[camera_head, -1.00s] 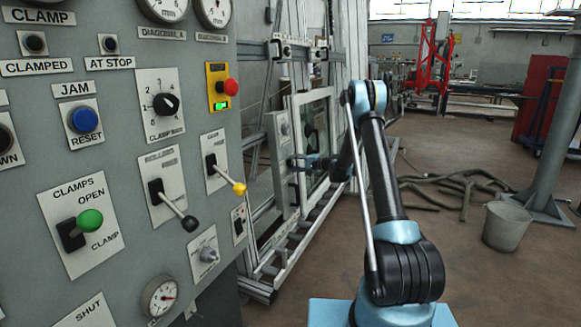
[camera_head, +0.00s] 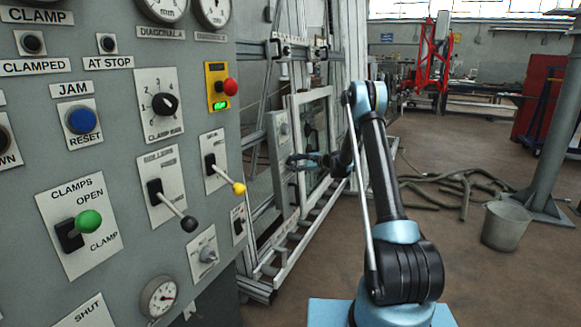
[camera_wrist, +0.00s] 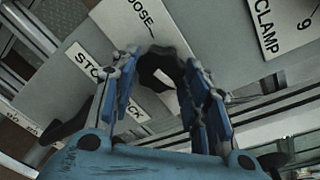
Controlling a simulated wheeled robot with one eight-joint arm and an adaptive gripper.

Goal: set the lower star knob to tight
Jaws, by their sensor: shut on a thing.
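The dark star knob (camera_wrist: 158,72) shows between my fingertips in the wrist view, in front of a pale plate with the label "LOOSE" partly readable. My gripper (camera_wrist: 162,66) is shut on this knob, with a blue finger on each side of it. In the head view my gripper (camera_head: 296,162) is at the narrow grey upright plate (camera_head: 279,150) beside the frame. The knob is hidden behind my fingers there, and its exact setting cannot be read.
A "STOP BLOCK" label (camera_wrist: 98,72) and a "CLAMP 9" label (camera_wrist: 280,28) are close by in the wrist view. The large control panel (camera_head: 120,150) with levers stands at left. A bucket (camera_head: 505,226) and hoses (camera_head: 450,188) lie on the floor at right.

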